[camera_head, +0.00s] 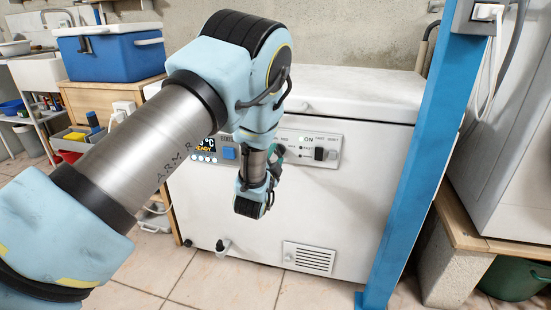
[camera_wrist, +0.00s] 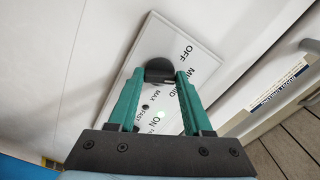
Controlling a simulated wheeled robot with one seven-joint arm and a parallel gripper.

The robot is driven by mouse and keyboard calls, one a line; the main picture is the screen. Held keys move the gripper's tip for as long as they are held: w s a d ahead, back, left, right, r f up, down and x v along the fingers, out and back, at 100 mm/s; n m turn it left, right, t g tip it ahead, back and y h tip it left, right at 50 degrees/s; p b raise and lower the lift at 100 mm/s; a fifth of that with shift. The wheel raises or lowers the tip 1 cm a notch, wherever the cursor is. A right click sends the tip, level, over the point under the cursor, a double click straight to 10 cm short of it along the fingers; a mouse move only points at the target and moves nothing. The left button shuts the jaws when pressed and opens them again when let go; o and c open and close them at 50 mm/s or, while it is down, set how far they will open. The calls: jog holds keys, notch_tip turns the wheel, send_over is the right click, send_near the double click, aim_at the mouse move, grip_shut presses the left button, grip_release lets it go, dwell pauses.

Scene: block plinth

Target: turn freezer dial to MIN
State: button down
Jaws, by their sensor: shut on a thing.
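The freezer dial (camera_wrist: 159,68) is a dark round knob on a white label plate (camera_wrist: 185,45) in the wrist view. OFF, MID and MAX are legible around it, with a partly covered word between OFF and MID. My gripper (camera_wrist: 160,76) has its two green fingers on either side of the knob and is shut on it. I cannot tell for sure which mark the dial points to. In the head view my gripper (camera_head: 277,156) is at the front panel of the white chest freezer (camera_head: 330,215), and my wrist hides the dial.
A black switch (camera_head: 320,153) sits right of my gripper on the panel, and a blue button (camera_head: 229,153) to its left. A blue post (camera_head: 420,150) stands close on the right. A blue cooler (camera_head: 108,55) rests on a wooden cabinet at the left.

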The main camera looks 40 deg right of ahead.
jog(key=shift+m, duration=0.3)
dwell(0.4)
jog(key=shift+c, duration=1.6)
grip_release()
jog(key=v, duration=1)
jog(key=shift+s+a, duration=0.2)
jog(key=shift+a, duration=0.15)
jog(key=shift+f, duration=0.1)
